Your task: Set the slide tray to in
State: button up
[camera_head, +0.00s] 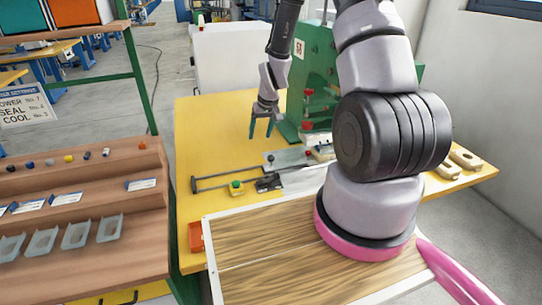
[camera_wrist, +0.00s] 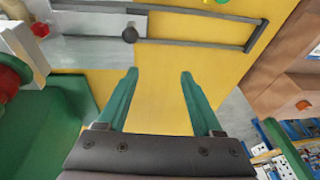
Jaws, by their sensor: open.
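The slide tray (camera_head: 290,157) is a grey metal plate with a dark knob (camera_head: 270,159) near its left edge. It lies at the right part of a dark rail frame (camera_head: 222,180) on the yellow table, beside the green press. The left part of the frame is empty. In the wrist view the tray (camera_wrist: 90,22), its knob (camera_wrist: 130,35) and the frame (camera_wrist: 200,43) lie beyond the fingertips. My gripper (camera_head: 261,133) has green fingers, open and empty, above the table behind the rails. It also shows in the wrist view (camera_wrist: 158,74), apart from the knob.
The green press (camera_head: 318,75) stands right of my gripper. A yellow box with a green button (camera_head: 237,187) sits in front of the rails. An orange bin (camera_head: 196,237) is at the front left. A brown rack (camera_head: 140,210) stands left. The yellow table (camera_head: 205,125) is clear at back left.

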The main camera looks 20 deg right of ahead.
aim_at(271, 156)
jog(key=shift+w+d+f+m+g+h, duration=0.25)
jog(key=shift+d+f+m, duration=0.45)
jog(key=shift+f+m, duration=1.95)
jog(key=shift+s+d+f+m+h, duration=0.25)
jog(key=shift+d+f+m, duration=0.65)
jog(key=shift+m, duration=3.25)
jog(key=shift+w+d+f+m+g+h, duration=0.15)
jog(key=shift+d+f+m+h, duration=0.3)
jog(key=shift+f+m, duration=2.3)
jog(key=shift+r+m, duration=0.65)
jog(key=shift+r, duration=0.05)
grip_shut()
